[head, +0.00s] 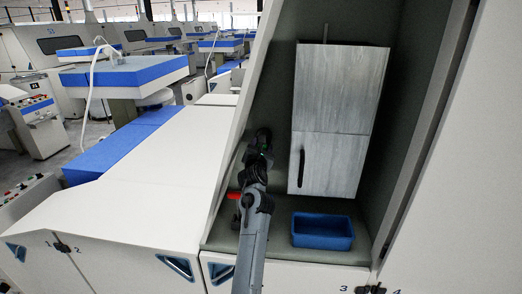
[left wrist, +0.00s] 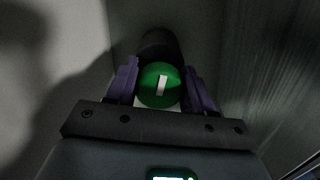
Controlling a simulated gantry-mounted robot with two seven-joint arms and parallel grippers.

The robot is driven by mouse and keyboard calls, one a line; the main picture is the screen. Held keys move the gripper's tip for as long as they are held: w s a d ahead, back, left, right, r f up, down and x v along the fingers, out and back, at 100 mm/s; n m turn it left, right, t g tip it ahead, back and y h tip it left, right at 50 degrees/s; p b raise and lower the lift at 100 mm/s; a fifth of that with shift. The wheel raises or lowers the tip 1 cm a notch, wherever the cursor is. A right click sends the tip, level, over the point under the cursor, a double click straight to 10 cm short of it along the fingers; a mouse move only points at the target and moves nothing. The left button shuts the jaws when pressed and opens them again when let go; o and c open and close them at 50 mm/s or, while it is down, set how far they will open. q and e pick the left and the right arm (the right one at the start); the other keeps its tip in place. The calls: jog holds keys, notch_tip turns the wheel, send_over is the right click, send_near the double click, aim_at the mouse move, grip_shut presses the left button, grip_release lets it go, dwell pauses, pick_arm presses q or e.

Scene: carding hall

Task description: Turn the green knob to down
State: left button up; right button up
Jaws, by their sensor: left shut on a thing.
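The green knob (left wrist: 159,86) is round with a short white stripe, and sits between the two purple fingers of my left gripper (left wrist: 160,88) in the left wrist view. The stripe stands nearly upright in that picture, its top leaning slightly right. The fingers are shut on the knob's left and right sides. In the head view my left gripper (head: 261,142) is at the left wall inside the cabinet, and it mostly hides the knob there. My right gripper is not in view.
A grey wood-grain cabinet (head: 338,90) with a dark handle (head: 301,168) hangs on the back wall, right of my arm. A blue bin (head: 322,231) stands on the floor below it. A small red part (head: 233,196) shows left of my arm.

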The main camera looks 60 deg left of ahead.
pick_arm(q)
jog(key=m, duration=0.3)
jog(key=shift+m+b, duration=0.4)
jog(key=m, duration=0.3)
jog(key=shift+m, duration=0.3)
jog(key=m, duration=0.4)
jog(key=shift+w+d+f+m, duration=0.1)
jog(key=shift+m, duration=0.2)
jog(key=m+p, duration=0.1)
jog(key=m, duration=0.2)
jog(key=shift+m, duration=0.3)
jog(key=m+p, duration=0.2)
jog(key=m, duration=0.2)
jog(key=shift+f+m, duration=0.1)
jog(key=shift+m, duration=0.2)
jog(key=m+p, duration=0.2)
jog(key=m, duration=0.1)
jog(key=m+p, duration=0.3)
jog(key=m, duration=0.2)
jog(key=shift+f+m, duration=0.1)
jog(key=shift+m, duration=0.2)
jog(key=shift+s+f+m+p, duration=0.1)
jog(key=shift+s+m+p, duration=0.1)
jog(key=shift+m+p, duration=1)
jog(key=shift+m, duration=0.3)
